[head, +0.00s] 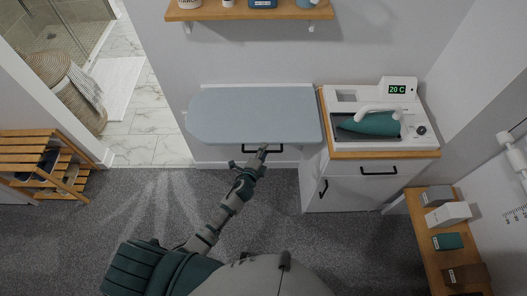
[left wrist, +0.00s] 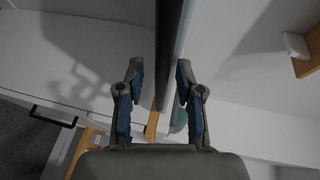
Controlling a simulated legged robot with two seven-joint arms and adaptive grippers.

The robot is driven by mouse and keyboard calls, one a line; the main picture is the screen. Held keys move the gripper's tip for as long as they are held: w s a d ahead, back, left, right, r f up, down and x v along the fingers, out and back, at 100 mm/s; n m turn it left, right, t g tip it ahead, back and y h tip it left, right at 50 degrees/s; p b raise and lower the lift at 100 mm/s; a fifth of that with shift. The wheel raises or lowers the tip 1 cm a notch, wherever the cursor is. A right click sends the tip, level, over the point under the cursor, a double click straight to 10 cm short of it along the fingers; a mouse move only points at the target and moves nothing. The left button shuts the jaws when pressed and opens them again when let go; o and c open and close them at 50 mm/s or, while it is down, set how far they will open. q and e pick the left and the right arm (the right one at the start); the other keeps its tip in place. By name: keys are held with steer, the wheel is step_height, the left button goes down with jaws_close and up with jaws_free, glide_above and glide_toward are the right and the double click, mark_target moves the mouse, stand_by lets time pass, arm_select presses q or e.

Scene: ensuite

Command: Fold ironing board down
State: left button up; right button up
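The ironing board (head: 255,115), with a pale blue-grey top, is folded out flat and level from the wall, left of the white cabinet. My left gripper (head: 262,151) is at the board's front edge, right of its middle. In the left wrist view, the board (left wrist: 170,45) shows edge-on as a dark upright strip between the fingers of the gripper (left wrist: 159,70). The fingers stand apart, with a gap on the left side of the board; the right finger is close to it, contact unclear. My right gripper is out of view.
A white cabinet (head: 355,182) with a wooden top stands right of the board, bearing an iron (head: 368,124) on its station. A wooden shelf (head: 248,13) hangs above. A slatted rack (head: 42,160) stands at left, a wooden bench (head: 430,240) at right. Carpet (head: 150,205) is clear in front.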

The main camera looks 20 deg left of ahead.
arm_select(q)
jaws_close()
steer(key=r+p, duration=0.6)
steer(key=r, duration=0.1)
steer(key=shift+w, duration=0.2)
steer(key=shift+f, duration=0.15)
steer(key=shift+o, duration=0.8)
jaws_free()
steer(key=shift+f, duration=0.1)
steer(key=v, duration=1.1)
steer(key=shift+s, duration=0.45)
